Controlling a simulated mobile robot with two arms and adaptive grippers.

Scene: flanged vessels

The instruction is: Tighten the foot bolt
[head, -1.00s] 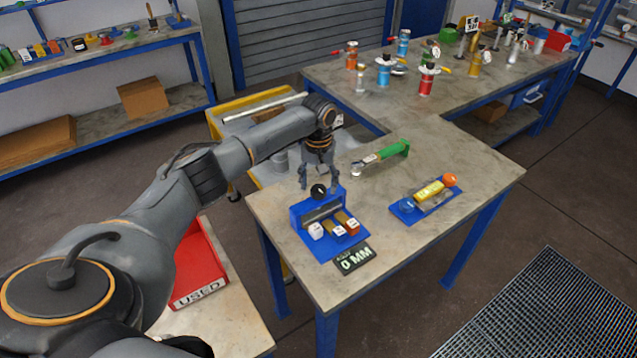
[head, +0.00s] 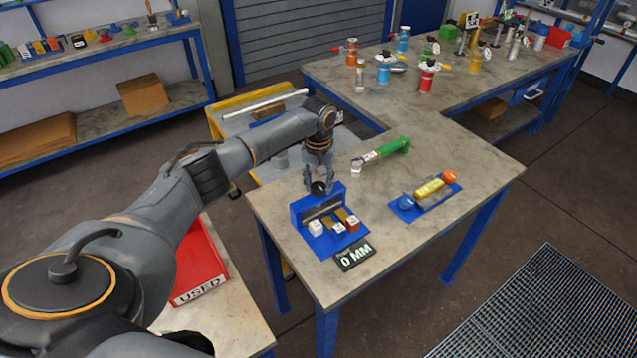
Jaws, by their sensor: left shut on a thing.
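My left gripper (head: 318,183) is at the back of a blue block fixture (head: 303,212) on the near bench. Its fingers are shut on a black round knob (head: 318,188) at the fixture's top. A green-handled wrench (head: 380,154) lies behind and to the right of the gripper, apart from it. I cannot pick out the foot bolt; the flanged vessels on the far bench, such as the red one (head: 426,80), are small in view. My right gripper is not in view.
A "0 MM" display (head: 355,254) lies before the fixture. A blue tray (head: 400,209) holding yellow and orange pieces is to the right. A red "USED" bin (head: 200,275) is at lower left. The near bench's right front is clear.

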